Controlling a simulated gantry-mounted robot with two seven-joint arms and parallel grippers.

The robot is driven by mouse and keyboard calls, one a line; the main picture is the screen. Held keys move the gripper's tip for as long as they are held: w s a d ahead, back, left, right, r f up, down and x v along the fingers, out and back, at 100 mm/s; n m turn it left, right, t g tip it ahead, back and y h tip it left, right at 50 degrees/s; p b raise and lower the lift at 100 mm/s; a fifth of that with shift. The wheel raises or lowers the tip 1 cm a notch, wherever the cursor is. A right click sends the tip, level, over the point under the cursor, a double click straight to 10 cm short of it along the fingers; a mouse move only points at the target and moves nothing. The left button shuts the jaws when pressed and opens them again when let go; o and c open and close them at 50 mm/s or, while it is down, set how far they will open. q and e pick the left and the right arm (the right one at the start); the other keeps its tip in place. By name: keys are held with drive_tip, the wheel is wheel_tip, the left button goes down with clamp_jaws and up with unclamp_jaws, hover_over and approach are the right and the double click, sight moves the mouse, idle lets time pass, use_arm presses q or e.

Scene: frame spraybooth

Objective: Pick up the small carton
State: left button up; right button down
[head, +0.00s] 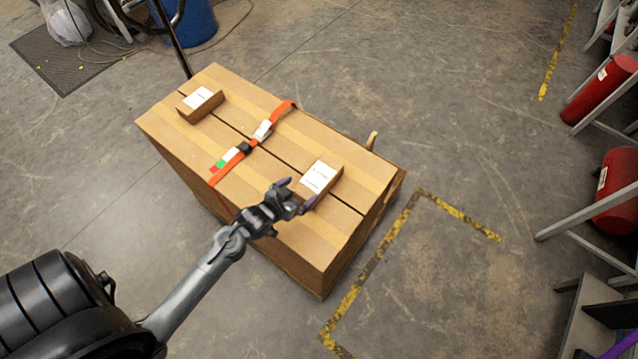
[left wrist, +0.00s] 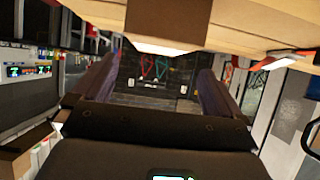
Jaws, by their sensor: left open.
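A small brown carton (head: 319,179) with a white label lies on the right part of a large strapped cardboard box (head: 345,240). A second small carton (head: 200,103), also with a white label, lies near the box's far left end. My left gripper (head: 297,193) is open at the near left edge of the right carton, its purple fingers apart; I cannot tell whether they touch it. In the left wrist view the fingers (left wrist: 157,85) are spread with nothing gripped between them, and the brown carton (left wrist: 168,20) shows at the top. My right gripper is not in view.
An orange strap (head: 282,110) with a buckle crosses the box top between the cartons. Red cylinders (head: 602,88) and metal stands line the right side. A blue bin (head: 185,22) stands at the back left. Yellow-black tape (head: 352,293) marks the open floor.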

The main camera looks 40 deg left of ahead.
sight(317, 178)
use_arm(q)
drive_tip(key=shift+b+x, duration=0.4)
drive_tip(key=shift+x, duration=4.25)
drive_tip(key=shift+r, duration=0.15)
drive_tip(key=c, duration=1)
drive_tip(key=shift+w+r, duration=0.1)
drive_tip(key=shift+c, duration=0.2)
